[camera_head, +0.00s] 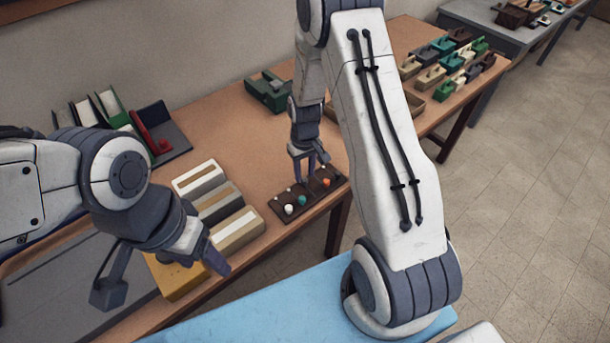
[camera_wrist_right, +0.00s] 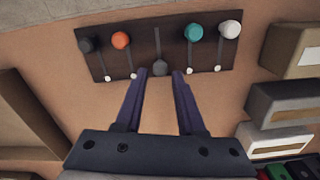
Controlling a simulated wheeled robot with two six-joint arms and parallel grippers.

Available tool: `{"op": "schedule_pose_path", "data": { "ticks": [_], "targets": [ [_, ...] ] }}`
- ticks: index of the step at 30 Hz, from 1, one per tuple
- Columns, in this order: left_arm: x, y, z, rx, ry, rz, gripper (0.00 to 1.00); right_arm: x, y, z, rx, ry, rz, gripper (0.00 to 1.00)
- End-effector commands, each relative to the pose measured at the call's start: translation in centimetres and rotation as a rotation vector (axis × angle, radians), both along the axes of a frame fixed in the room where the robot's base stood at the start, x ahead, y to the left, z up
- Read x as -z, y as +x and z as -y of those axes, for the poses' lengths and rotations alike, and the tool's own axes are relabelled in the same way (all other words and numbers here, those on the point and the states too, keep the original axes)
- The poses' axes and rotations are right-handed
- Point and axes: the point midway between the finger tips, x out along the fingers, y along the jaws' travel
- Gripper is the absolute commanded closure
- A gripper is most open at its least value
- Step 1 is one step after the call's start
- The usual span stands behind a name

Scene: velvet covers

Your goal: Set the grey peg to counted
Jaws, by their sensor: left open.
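A dark brown peg board (camera_head: 275,204) lies at the table's front edge; it also shows in the right wrist view (camera_wrist_right: 140,55). In that view, a slate-grey peg (camera_wrist_right: 160,68) is at the near end of the middle slot. Orange (camera_wrist_right: 120,40), teal (camera_wrist_right: 193,32), white (camera_wrist_right: 230,29) and charcoal (camera_wrist_right: 87,44) pegs are at the far ends of theirs. My right gripper (camera_wrist_right: 161,72) is open, its fingertips either side of the slate-grey peg with small gaps. Contact depth is unclear. My left gripper (camera_head: 160,275) is open and empty at the lower left.
Several boxes with label strips (camera_head: 234,229) stand left of the board, with a yellow block (camera_head: 180,280) below them. A green box (camera_head: 268,92) stands behind. Small coloured boxes (camera_head: 450,70) fill the table's far right. Bare table lies around the board's back.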

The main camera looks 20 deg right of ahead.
Motion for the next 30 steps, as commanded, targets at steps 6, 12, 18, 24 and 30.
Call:
{"op": "schedule_pose_path", "data": {
  "ticks": [6, 12, 18, 24, 30],
  "targets": [
    [0.8, 0.0, 0.0, 0.0, 0.0, 0.0, 0.36, -4.5, 0.2, 0.0, 0.0, 0.0, 0.007, 0.62],
    [1.1, 0.0, 0.0, 0.0, 0.0, 0.0, 0.36, -7.4, 0.1, 0.0, 0.0, -0.001, 0.004, 0.62],
    [1.1, 0.0, 0.0, 0.0, 0.0, 0.0, 0.36, -8.4, 0.1, 0.0, 0.0, 0.0, 0.001, 0.62],
    [1.1, 0.0, 0.0, 0.0, 0.0, 0.0, 0.36, -8.4, 0.1, 0.0, 0.0, 0.0, 0.001, 0.62],
    [1.1, 0.0, 0.0, 0.0, 0.0, 0.0, 0.36, -8.4, 0.1, 0.0, 0.0, 0.0, 0.001, 0.62]
  ]
}}
